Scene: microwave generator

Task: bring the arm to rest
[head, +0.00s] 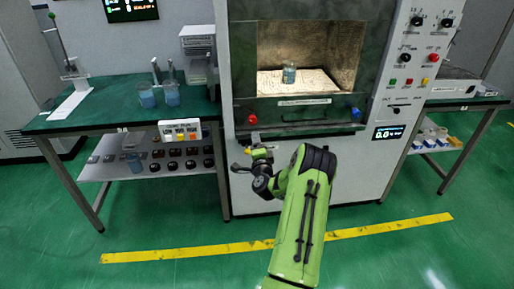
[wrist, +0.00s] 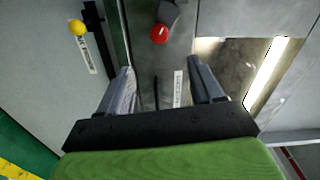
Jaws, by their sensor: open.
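My gripper (head: 250,156) is in front of the machine's lower left front, below the red knob (head: 252,119). In the wrist view my gripper (wrist: 160,78) has its two fingers wide apart, with nothing held between them. The same view shows a red knob (wrist: 158,34) beyond the fingertips and a yellow ball-shaped knob (wrist: 77,27) to the left. My green arm reaches up from the bottom of the head view, bent at a black joint. The microwave generator (head: 305,170) has its chamber opening in view, with a small glass beaker (head: 289,73) standing on a pale plate (head: 300,84).
A blue knob (head: 355,113) sticks out at the front right. A green-topped table (head: 110,117) with beakers (head: 146,96) stands left; another table (head: 465,101) stands right. The floor in front, with a yellow stripe (head: 200,252), is clear apart from my arm above it.

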